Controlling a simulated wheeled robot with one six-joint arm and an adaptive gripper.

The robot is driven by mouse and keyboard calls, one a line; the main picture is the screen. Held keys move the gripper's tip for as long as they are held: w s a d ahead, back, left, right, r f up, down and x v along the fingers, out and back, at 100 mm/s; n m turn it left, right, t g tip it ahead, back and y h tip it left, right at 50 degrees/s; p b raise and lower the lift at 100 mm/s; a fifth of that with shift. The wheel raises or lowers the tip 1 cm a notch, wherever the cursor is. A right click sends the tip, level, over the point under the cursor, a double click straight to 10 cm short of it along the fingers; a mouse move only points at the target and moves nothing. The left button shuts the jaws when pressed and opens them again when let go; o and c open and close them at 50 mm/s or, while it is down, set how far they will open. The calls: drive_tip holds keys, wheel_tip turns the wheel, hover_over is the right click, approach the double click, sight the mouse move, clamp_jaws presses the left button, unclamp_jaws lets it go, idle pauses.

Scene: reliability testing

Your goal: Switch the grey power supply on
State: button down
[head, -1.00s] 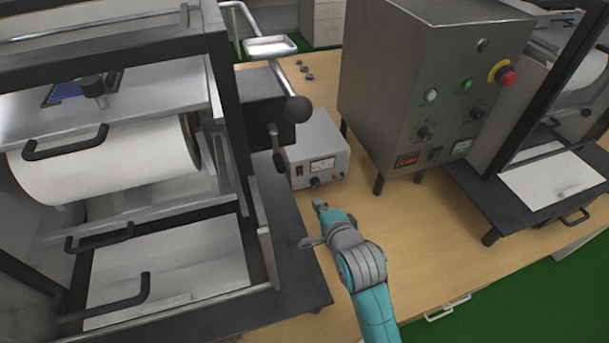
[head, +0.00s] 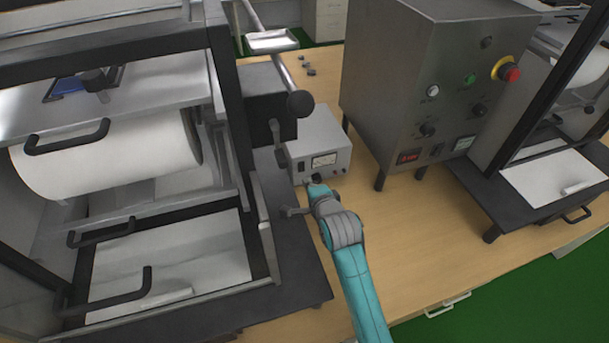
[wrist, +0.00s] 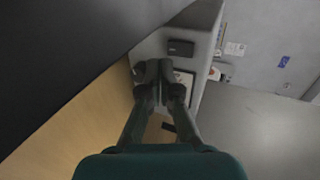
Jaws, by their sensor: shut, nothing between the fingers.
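The grey power supply (head: 314,132) is a small box on the wooden table, with a meter (head: 324,160) and small controls on its front. My gripper (head: 317,184) is shut and empty, its tips at the lower front of the box. In the wrist view, the closed fingertips (wrist: 158,72) lie over the light grey front panel (wrist: 202,38). A dark rectangular part (wrist: 181,47), perhaps the switch, shows beside them. The fingers partly cover the meter and lower controls. I cannot tell whether the tips touch the panel or whether the supply is on.
A black-framed machine with a white roller (head: 110,155) stands close on the left; its lever with a black ball (head: 300,104) overhangs near the supply. A large grey control cabinet (head: 390,85) stands on the right. Bare table (head: 400,235) lies right of my arm.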

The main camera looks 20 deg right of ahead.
sight(301, 167)
drive_tip(key=shift+w+f, duration=0.15)
drive_tip(key=shift+w, duration=0.85)
drive_tip(key=shift+w+f, duration=0.1)
drive_tip(key=shift+w, duration=0.9)
drive_tip(key=shift+w+f, duration=0.1)
drive_tip(key=shift+w, duration=0.15)
drive_tip(key=shift+r, duration=0.8)
drive_tip(key=shift+s, duration=0.1)
